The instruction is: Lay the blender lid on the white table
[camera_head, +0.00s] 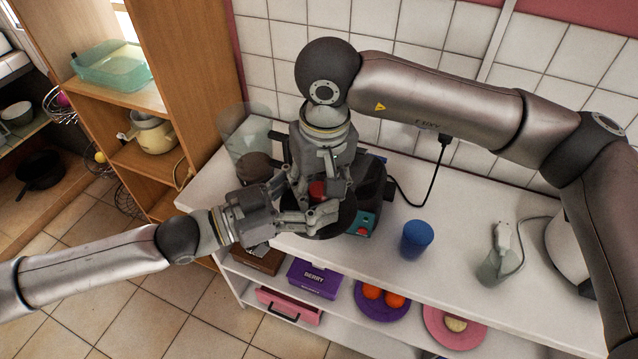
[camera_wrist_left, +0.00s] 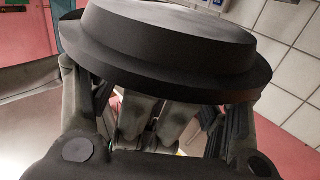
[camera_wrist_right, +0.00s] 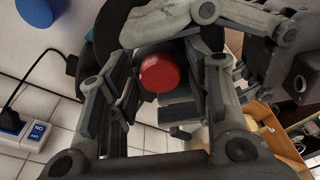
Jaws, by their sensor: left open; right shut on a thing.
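The blender lid is a black disc with a red knob (camera_head: 317,190), near the middle of the head view. Its black stepped body fills the upper left wrist view (camera_wrist_left: 170,45), and its red knob shows in the right wrist view (camera_wrist_right: 160,73). My right gripper (camera_head: 312,185) reaches down from above and is shut on the lid. My left gripper (camera_head: 290,208) is open close beside the lid, its fingers on either side of it in the left wrist view. Whether they touch it is unclear. The lid is above the white table (camera_head: 455,247); the grippers partly hide it.
A dark appliance (camera_head: 372,185) with a teal panel stands behind the lid. A clear jar (camera_head: 245,130) stands at the table's left. Boxes and plates fill the lower shelf.

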